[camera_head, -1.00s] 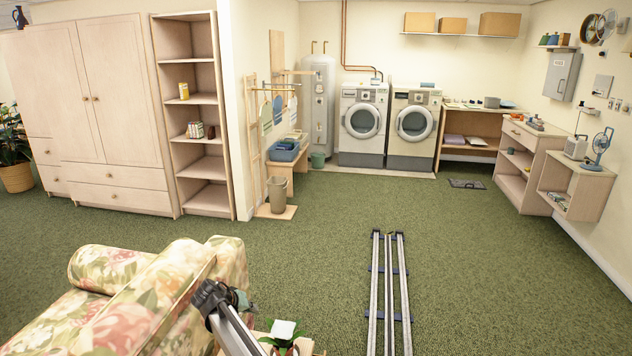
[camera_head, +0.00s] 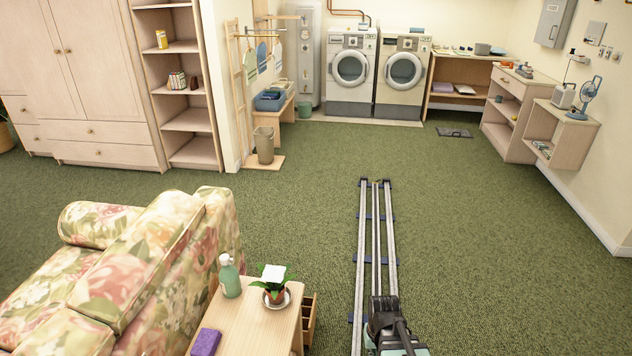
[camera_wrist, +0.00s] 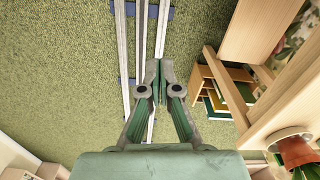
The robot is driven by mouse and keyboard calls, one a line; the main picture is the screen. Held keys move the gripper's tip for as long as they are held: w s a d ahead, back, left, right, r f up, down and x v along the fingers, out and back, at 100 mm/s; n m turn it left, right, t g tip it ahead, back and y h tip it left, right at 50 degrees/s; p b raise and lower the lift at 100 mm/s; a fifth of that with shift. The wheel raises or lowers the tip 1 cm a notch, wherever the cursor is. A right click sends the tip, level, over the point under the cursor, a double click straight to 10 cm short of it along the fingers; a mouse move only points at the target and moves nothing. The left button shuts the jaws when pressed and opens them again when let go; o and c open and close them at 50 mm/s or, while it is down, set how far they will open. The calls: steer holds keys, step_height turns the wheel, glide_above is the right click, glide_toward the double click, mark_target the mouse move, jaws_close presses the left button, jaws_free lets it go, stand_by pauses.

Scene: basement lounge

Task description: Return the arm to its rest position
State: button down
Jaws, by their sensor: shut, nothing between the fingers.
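My gripper (camera_wrist: 156,82) shows in the wrist view with its two fingers together and nothing between them. It points over the green carpet and the floor rails (camera_wrist: 131,50), clear of the wooden side table at the right. In the head view a dark part of my arm (camera_head: 387,318) stands over the near end of the rails, right of the side table. The gripper itself cannot be made out there.
The side table (camera_head: 245,322) holds a green bottle (camera_head: 230,277), a potted plant (camera_head: 274,290) and a purple box (camera_head: 206,342). Its drawer (camera_head: 309,318) sticks out towards the rails. A floral sofa (camera_head: 140,262) stands left. Carpet right of the rails is clear.

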steer(key=s+f+g, duration=0.3)
steer(key=s+f, duration=0.6)
steer(key=s, duration=0.6)
steer(key=s+f+g, duration=0.4)
steer(key=s+f, duration=0.5)
steer(key=s, duration=0.5)
steer(key=shift+s+f, duration=0.2)
steer(key=shift+s, duration=0.2)
stand_by(0.9)
